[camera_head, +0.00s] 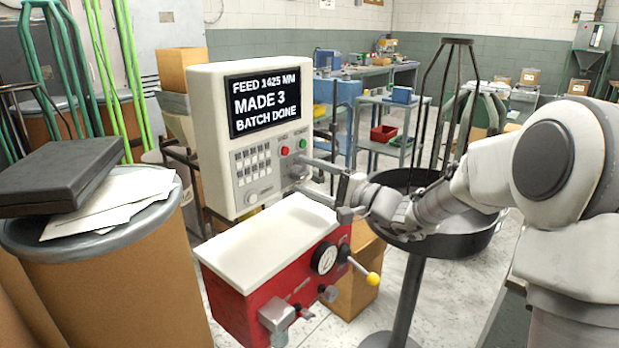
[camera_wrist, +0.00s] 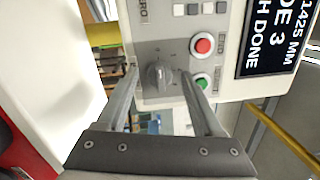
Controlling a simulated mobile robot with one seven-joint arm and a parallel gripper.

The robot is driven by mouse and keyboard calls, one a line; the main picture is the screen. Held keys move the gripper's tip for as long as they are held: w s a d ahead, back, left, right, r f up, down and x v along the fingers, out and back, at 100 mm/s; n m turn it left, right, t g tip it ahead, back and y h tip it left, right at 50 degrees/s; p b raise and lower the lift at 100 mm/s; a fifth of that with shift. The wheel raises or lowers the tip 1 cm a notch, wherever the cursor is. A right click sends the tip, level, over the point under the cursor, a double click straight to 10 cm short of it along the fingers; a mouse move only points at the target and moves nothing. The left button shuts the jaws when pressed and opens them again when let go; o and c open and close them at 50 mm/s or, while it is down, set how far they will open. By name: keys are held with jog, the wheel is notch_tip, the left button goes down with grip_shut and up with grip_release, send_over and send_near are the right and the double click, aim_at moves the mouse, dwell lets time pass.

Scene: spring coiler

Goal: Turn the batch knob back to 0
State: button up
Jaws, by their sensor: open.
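The coiler's control box (camera_head: 215,130) is a cream panel with a dark screen (camera_head: 264,102) reading "FEED 1425 MM, MADE 3, BATCH DONE". A grey knob (camera_wrist: 159,77) sits on its grey face plate, beside the red and green buttons in the wrist view. I take it as the batch knob; its scale marks are too small to read. My gripper (camera_wrist: 160,74) is open, with one finger on each side of the knob. I cannot tell whether either finger touches it. In the head view my gripper (camera_head: 300,174) reaches the panel's lower right from the right.
The red button (camera_head: 284,150) and green button (camera_head: 302,144) are close above the fingers. A white tray top (camera_head: 270,237) on a red unit (camera_head: 235,305) with a yellow-tipped lever (camera_head: 373,279) lies below. A round grey pan (camera_head: 460,247) stands behind my arm.

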jog(key=shift+d, duration=0.15)
jog(key=p+v, duration=0.2)
jog(key=v, duration=1.5)
jog(key=shift+s+r, duration=0.1)
